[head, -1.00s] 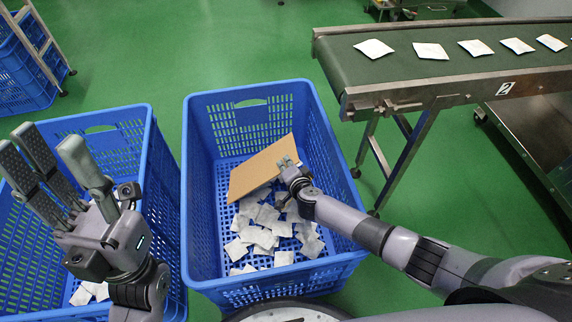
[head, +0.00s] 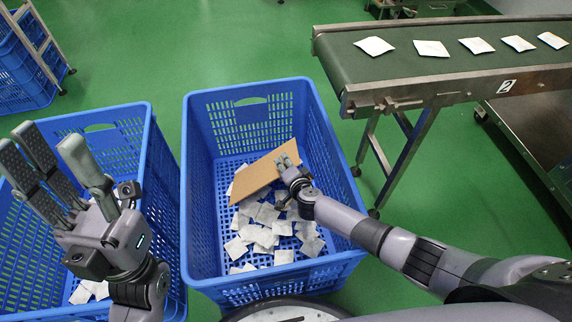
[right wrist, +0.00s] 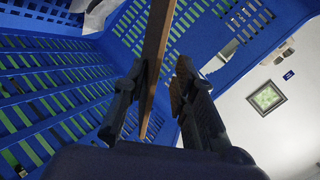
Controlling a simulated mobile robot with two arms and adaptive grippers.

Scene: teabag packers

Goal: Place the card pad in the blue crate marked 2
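The card pad (head: 258,175) is a flat brown board. It leans tilted inside the middle blue crate (head: 200,235), above white teabags. No number shows on this crate. My right gripper (head: 287,163) reaches into the crate at the pad's upper right edge. In the right wrist view, the pad (right wrist: 156,55) stands edge-on between the fingers of my right gripper (right wrist: 160,80). The left finger is close to or touching it, and a gap shows at the right finger. My left gripper (head: 52,160) is open and empty above the left blue crate (head: 165,235).
Several teabags (head: 283,257) lie on the middle crate's floor. Another blue crate (head: 25,75) is at the upper left. Green floor (head: 240,45) is free behind.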

